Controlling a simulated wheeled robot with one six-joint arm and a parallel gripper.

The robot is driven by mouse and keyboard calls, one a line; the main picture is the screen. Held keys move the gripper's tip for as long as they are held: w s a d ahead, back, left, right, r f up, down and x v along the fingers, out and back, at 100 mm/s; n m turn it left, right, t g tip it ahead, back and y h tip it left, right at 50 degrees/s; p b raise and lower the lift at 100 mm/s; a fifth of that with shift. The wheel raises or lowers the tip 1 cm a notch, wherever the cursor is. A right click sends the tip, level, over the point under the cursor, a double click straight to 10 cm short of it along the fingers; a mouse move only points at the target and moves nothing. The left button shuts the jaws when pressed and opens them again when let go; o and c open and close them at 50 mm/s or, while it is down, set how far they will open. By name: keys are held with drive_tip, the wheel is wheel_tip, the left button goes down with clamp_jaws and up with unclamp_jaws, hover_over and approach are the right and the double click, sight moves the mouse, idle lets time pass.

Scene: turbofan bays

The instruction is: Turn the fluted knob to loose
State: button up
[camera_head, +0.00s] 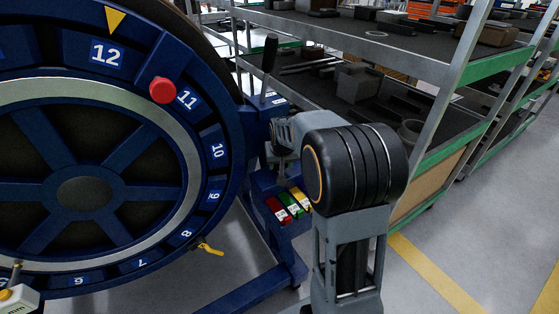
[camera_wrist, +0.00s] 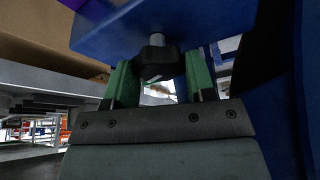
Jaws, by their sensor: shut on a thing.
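The black fluted knob (camera_wrist: 156,64) sits on a short metal shaft under a blue bracket (camera_wrist: 130,28) in the wrist view. My gripper (camera_wrist: 160,68) has its green fingers on either side of the knob and is shut on it. The knob's marking, if it has one, does not show, so I cannot tell which way it is turned. In the head view my arm covers the place where gripper and knob meet.
A large blue wheel (camera_head: 124,190) with numbered plates and a red knob (camera_head: 163,90) stands at the left. A blue tray (camera_head: 262,184) holds red, green and yellow blocks. A black lever (camera_head: 268,62) stands upright. Loaded shelves (camera_head: 425,65) rise behind; floor at the right is clear.

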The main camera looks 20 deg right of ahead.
drive_tip(key=o, duration=0.9)
drive_tip(key=p+v, duration=0.2)
drive_tip(key=v, duration=1.1)
drive_tip(key=shift+s+r, duration=0.2)
drive_tip(key=shift+r, duration=0.1)
